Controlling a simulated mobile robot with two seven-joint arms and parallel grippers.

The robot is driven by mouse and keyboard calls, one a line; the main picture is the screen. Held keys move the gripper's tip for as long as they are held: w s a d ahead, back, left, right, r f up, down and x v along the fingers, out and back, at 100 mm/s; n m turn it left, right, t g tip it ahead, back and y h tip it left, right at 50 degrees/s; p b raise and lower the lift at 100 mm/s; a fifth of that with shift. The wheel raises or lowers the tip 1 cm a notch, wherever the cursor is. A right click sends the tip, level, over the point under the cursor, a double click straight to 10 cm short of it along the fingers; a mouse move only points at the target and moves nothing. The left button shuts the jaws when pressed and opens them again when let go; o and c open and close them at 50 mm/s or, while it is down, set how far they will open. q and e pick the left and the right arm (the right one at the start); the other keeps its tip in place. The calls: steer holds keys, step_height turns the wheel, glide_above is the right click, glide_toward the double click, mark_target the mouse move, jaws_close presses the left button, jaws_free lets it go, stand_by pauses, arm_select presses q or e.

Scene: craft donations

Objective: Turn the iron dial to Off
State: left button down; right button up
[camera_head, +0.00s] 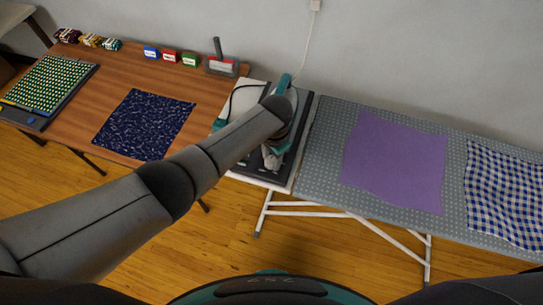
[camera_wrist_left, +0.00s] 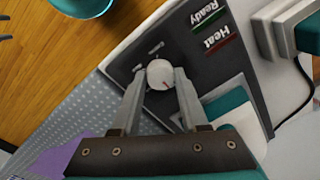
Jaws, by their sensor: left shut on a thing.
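The iron dial (camera_wrist_left: 160,74) is a small round pale knob with a short reddish mark on its lower right rim, in the left wrist view. It sits on a dark control panel (camera_wrist_left: 207,72) with "Ready" and "Heat" labels. Small lettering beside the dial is too small to read surely. My left gripper (camera_wrist_left: 159,80) is shut on the dial, one finger on each side. In the head view my left gripper (camera_head: 271,158) is over the front of the iron station (camera_head: 262,182), and my arm and gripper hide the dial. My right gripper is not in view.
The teal iron (camera_head: 284,83) stands behind my wrist. The ironing board (camera_head: 325,150) to the right bears a purple cloth (camera_head: 395,160) and a checked cloth (camera_head: 505,190). The wooden table (camera_head: 125,75) to the left bears a navy cloth (camera_head: 145,123) and several small boxes.

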arm_select(q)
steer(key=shift+c, duration=2.1)
jaws_free()
step_height(320, 180, up, 15)
steer(key=p, duration=0.2)
steer(key=shift+s+d+p, duration=0.25)
steer(key=shift+s+p, duration=0.1)
steer(key=shift+p, duration=0.05)
